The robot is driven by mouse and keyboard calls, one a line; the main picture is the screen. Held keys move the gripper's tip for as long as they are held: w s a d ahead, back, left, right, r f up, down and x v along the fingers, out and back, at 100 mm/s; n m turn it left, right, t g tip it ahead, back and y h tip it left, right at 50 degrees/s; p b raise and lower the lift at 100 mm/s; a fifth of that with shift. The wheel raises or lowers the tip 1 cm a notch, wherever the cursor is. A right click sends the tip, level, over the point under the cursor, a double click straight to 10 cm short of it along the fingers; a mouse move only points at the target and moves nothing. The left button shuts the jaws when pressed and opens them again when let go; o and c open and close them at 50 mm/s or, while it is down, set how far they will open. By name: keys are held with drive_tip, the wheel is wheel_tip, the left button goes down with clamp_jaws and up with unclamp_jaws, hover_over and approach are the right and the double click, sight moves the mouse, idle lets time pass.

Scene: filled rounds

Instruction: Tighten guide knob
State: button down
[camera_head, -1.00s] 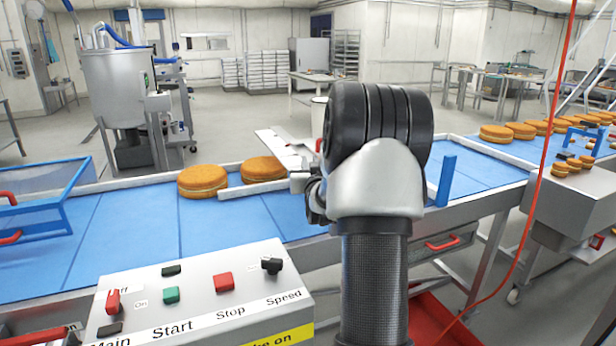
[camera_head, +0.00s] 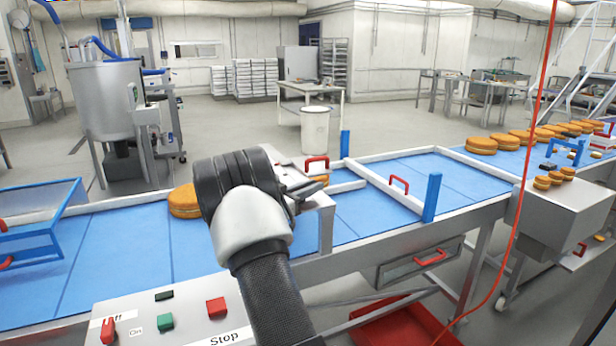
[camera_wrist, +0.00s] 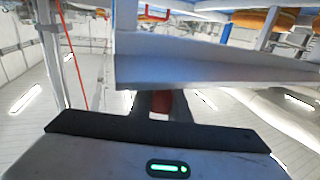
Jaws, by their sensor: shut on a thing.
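My gripper (camera_head: 306,192) is at the conveyor's near edge, beside a grey metal guide piece (camera_head: 326,228). In the head view my arm hides most of the jaws and what is between them. In the wrist view my gripper (camera_wrist: 160,104) has its dark fingers around a small red part, which looks like the guide knob (camera_wrist: 159,106), just under a broad grey plate (camera_wrist: 200,66). The fingers are shut on it. How far the knob is turned cannot be seen.
The blue conveyor (camera_head: 115,240) carries a round orange-brown cake (camera_head: 184,201); another is mostly hidden behind my gripper. A control box with a red stop button (camera_head: 217,308) stands at front left. A red cable (camera_head: 524,190) hangs at right. A red bin (camera_head: 405,322) lies below.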

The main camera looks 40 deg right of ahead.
drive_tip(key=m+g, duration=0.1)
drive_tip(key=g, duration=0.1)
drive_tip(key=m+g+p, duration=0.1)
drive_tip(key=g, duration=0.1)
drive_tip(key=shift+s+m, duration=0.4)
drive_tip(key=shift+s+m+g+y, duration=0.25)
drive_tip(key=shift+m+g, duration=0.35)
drive_tip(key=shift+g, duration=0.5)
drive_tip(key=shift+r, duration=0.1)
drive_tip(key=c, duration=1.7)
unclamp_jaws()
drive_tip(key=shift+a, duration=0.1)
drive_tip(key=v, duration=1.7)
drive_tip(key=shift+w+a, duration=0.1)
